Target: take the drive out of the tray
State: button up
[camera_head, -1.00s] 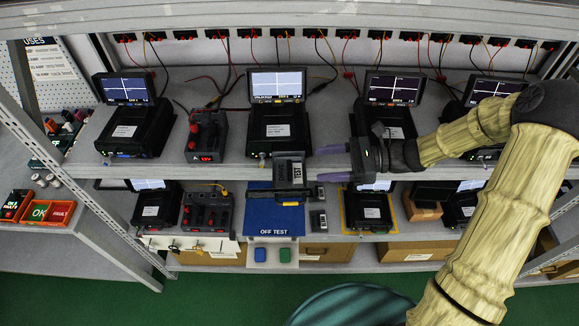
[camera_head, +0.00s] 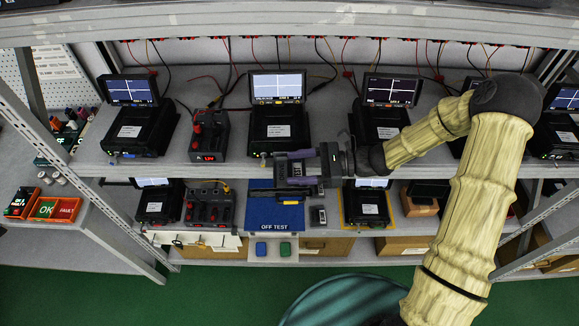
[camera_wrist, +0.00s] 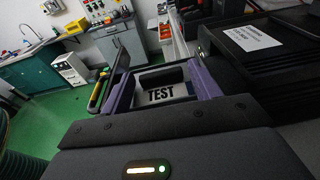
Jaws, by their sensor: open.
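The drive (camera_wrist: 160,94), with a white label reading TEST, lies in the pulled-out tray (camera_head: 290,192) at the front of the middle test unit (camera_head: 279,128). My gripper (camera_head: 290,165) reaches in from the right at the tray. In the wrist view its two purple fingers (camera_wrist: 163,92) stand on either side of the drive. The jaws are open; I cannot tell whether a finger touches the drive. In the head view my gripper hides most of the drive.
Other test units stand left (camera_head: 139,128) and right (camera_head: 385,115) on the same shelf. A red-black power box (camera_head: 209,135) stands left of the middle unit. Below are a blue OFF TEST mat (camera_head: 274,215) and a small dark device (camera_head: 318,216). Orange OK and FAULT bins (camera_head: 55,209) sit far left.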

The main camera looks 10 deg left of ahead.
aim_at(299, 172)
jog(key=shift+c, duration=0.2)
dwell(0.3)
jog(key=c, duration=1)
notch_tip(299, 172, up, 10)
jog(key=b, duration=0.2)
jog(key=shift+b, duration=0.35)
jog(key=shift+r, duration=0.1)
jog(key=shift+r+p, duration=1.65)
jog(key=shift+p, duration=0.2)
